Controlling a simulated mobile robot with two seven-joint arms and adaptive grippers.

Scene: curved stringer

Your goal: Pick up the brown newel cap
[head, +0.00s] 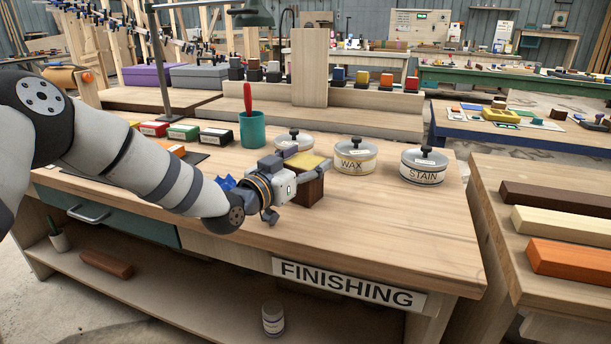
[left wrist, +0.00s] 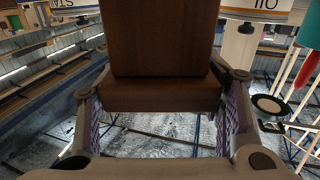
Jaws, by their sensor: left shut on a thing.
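The brown newel cap (head: 309,192) is a dark brown block near the middle of the finishing bench. My left gripper (head: 294,189) is shut on it from the left. In the left wrist view the newel cap (left wrist: 160,95) sits between the two finger pads, with a wider lower part and a tall part above it. I cannot tell whether its underside touches the bench top. The gripper body hides its left side in the head view. My right gripper is in neither view.
A teal cup (head: 252,130) holds a red-handled tool. The bench's (head: 400,235) front right is clear. Another bench at right holds several wood bars.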

